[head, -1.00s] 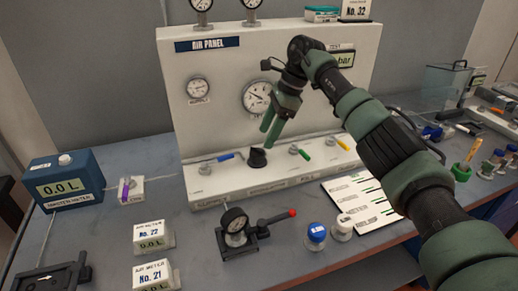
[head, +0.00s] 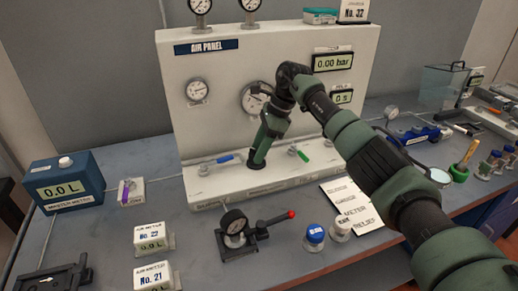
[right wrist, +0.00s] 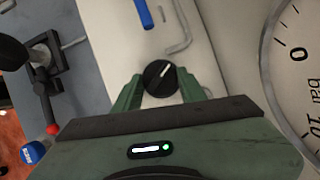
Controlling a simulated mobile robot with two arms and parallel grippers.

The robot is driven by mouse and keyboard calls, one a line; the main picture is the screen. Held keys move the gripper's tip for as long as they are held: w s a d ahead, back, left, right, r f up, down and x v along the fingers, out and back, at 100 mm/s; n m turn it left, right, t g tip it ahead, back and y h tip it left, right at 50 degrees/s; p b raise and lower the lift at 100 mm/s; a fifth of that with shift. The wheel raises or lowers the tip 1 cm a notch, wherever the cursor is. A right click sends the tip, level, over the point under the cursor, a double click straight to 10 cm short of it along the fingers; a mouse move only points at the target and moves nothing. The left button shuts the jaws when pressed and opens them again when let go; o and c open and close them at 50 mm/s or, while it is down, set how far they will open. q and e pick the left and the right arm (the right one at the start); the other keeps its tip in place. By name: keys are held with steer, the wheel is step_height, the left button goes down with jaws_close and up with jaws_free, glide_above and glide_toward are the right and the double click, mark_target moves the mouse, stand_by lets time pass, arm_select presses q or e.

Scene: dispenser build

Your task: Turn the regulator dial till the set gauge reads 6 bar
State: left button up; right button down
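The black regulator dial (right wrist: 161,77) with a white pointer line shows in the right wrist view. In the head view it is hidden behind my right gripper (head: 257,160), which points down at the panel's ledge. In the right wrist view the two green fingers stand on either side of the dial, with a narrow gap seeming to show at each side. The large set gauge (head: 251,101) is partly covered by my right arm. In the right wrist view, the gauge face (right wrist: 304,75) shows 0, 10 and "bar", but its needle is out of sight. My left gripper is out of view.
The air panel (head: 222,62) stands behind, with a 0.00 bar display (head: 333,62) and a small gauge (head: 197,90). A blue-handled valve (head: 224,158) and a green-handled valve (head: 301,154) flank the gripper. A black pump with a red-tipped lever (head: 236,240) sits in front.

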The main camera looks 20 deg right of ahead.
steer(key=shift+m, duration=0.5)
steer(key=m+t, duration=0.1)
steer(key=m, duration=0.2)
steer(key=shift+s+m+t+h, duration=0.2)
steer(key=shift+m+t+h, duration=0.2)
steer(key=m+t+h+b, duration=0.1)
steer(key=m, duration=0.3)
steer(key=shift+s+a+m, duration=0.1)
steer(key=shift+a+m, duration=0.05)
steer(key=shift+m, duration=0.15)
steer(key=m, duration=0.1)
steer(key=m+h+b, duration=0.1)
steer(key=m, duration=0.1)
steer(key=m+t+h+b, duration=0.1)
steer(key=m, duration=0.1)
steer(key=shift+a, duration=0.25)
steer(key=m+h+b, duration=0.2)
steer(key=m, duration=0.3)
steer(key=shift+a+m, duration=0.15)
steer(key=shift+m, duration=0.15)
steer(key=shift+b, duration=0.3)
steer(key=c, duration=0.8)
jaws_free()
steer(key=shift+c, duration=0.2)
